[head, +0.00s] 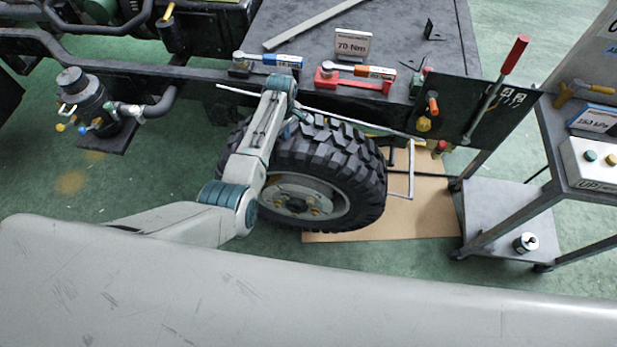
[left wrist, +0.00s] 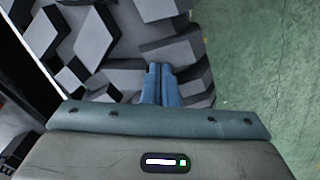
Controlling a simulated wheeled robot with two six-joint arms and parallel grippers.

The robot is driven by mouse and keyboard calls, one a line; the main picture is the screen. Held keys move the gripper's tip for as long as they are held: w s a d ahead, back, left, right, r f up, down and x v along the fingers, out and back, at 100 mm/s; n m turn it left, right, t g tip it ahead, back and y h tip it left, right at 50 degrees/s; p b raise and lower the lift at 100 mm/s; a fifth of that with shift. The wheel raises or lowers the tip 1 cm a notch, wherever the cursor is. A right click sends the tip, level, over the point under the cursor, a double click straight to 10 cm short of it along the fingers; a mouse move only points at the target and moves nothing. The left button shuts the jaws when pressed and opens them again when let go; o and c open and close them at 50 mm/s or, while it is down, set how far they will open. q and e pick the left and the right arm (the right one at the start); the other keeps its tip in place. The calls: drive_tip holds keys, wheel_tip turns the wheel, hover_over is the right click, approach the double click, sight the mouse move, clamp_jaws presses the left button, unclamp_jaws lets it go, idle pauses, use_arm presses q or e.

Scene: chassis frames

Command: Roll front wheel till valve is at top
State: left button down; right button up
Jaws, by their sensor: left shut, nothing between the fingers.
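The front wheel (head: 350,158) has a chunky dark tyre and a grey rim with a hub (head: 298,205). It stands under the chassis frame. My left arm reaches in front of it, hiding part of its left side. The left gripper (head: 304,120) is at the top of the tyre, mostly hidden behind my own wrist. In the left wrist view, the blue fingers (left wrist: 160,72) are together and empty, over the edge of the tread blocks (left wrist: 95,38). I cannot tell whether they touch the rubber. I cannot make out the valve. My right gripper is not in view.
A brown board (head: 425,212) lies on the green floor under the wheel. A bench with tools and a "70 Nm" sign (head: 352,45) is behind. A dark panel with a red-handled lever (head: 500,85) and a grey cart (head: 505,215) stand right.

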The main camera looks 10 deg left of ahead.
sight(318, 147)
use_arm(q)
drive_tip(key=shift+d, duration=0.25)
drive_tip(key=shift+d, duration=0.1)
drive_tip(key=shift+s+d, duration=0.1)
drive_tip(key=shift+d, duration=1.4)
drive_tip(key=shift+d+f, duration=0.1)
drive_tip(key=shift+d, duration=0.1)
drive_tip(key=shift+s+d+f, duration=0.1)
drive_tip(key=shift+d, duration=0.65)
drive_tip(key=shift+s+d+f, duration=0.1)
drive_tip(key=shift+d, duration=0.6)
drive_tip(key=shift+d, duration=0.2)
drive_tip(key=shift+s+d+f, duration=0.1)
drive_tip(key=shift+d, duration=0.25)
drive_tip(key=shift+d+f, duration=0.15)
drive_tip(key=shift+d, duration=0.9)
